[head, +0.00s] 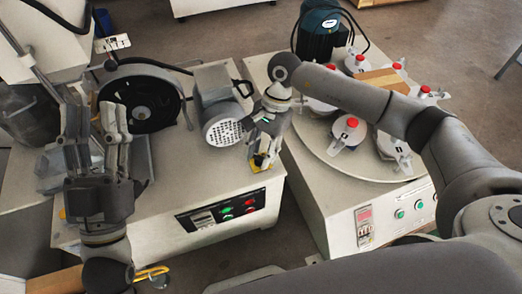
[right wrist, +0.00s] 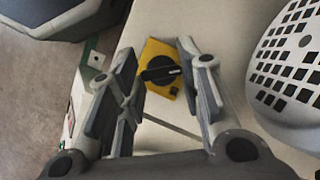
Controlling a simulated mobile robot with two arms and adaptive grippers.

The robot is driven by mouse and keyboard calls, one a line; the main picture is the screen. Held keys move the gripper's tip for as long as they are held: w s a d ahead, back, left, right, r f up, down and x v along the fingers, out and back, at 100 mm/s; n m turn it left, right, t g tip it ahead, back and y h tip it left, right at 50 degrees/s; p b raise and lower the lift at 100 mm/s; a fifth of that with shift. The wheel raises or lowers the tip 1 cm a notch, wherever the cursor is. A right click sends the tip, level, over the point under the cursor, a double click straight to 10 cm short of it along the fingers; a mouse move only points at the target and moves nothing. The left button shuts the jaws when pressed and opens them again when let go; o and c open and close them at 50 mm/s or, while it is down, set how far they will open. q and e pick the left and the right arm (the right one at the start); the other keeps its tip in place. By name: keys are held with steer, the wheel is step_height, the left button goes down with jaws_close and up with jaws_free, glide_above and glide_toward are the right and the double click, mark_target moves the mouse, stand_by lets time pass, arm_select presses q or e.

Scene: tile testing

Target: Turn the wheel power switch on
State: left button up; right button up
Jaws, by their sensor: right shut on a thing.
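The wheel power switch is a black rotary knob (right wrist: 160,72) on a yellow plate (right wrist: 156,46), seen between my right gripper's fingers in the right wrist view. In the head view the yellow plate (head: 261,163) shows at the top edge of the grey machine, partly covered by my right gripper (head: 264,148). My right gripper (right wrist: 162,85) is shut on the switch, one finger at each side of it; the exact contact is hard to see. My left gripper (head: 96,135) is open and empty, fingers upward, in front of the machine's left side.
The left machine (head: 160,205) has a black cutting wheel (head: 140,103), a vented motor (head: 222,125) near my right gripper and a front button panel (head: 222,210). The right machine carries a round turntable (head: 350,163) with several red-topped clamps. My right arm reaches across it.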

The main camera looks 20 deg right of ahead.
steer(key=m+t, duration=0.1)
steer(key=m, duration=0.1)
steer(key=shift+m, duration=0.4)
steer(key=shift+s+m+y, duration=0.1)
steer(key=shift+m+y, duration=0.2)
steer(key=shift+m, duration=0.2)
steer(key=m+t+p, duration=0.1)
steer(key=m+t, duration=0.1)
steer(key=m, duration=0.2)
steer(key=shift+s+r, duration=0.1)
steer(key=m+t+p, duration=0.1)
steer(key=m, duration=0.3)
steer(key=shift+m+t, duration=0.4)
arm_select(q)
steer(key=w+f+g+y, duration=0.1)
steer(key=w+f+g, duration=0.2)
steer(key=f+g, duration=0.2)
steer(key=shift+w+a+f+g+y, duration=0.15)
steer(key=shift+w+f+g+y, duration=0.2)
steer(key=shift+f, duration=1.3)
arm_select(e)
steer(key=shift+s+m+t+h, duration=0.1)
steer(key=shift+m+t+h, duration=0.35)
steer(key=shift+m, duration=1.15)
arm_select(q)
steer(key=shift+f, duration=0.1)
arm_select(e)
steer(key=o, duration=1)
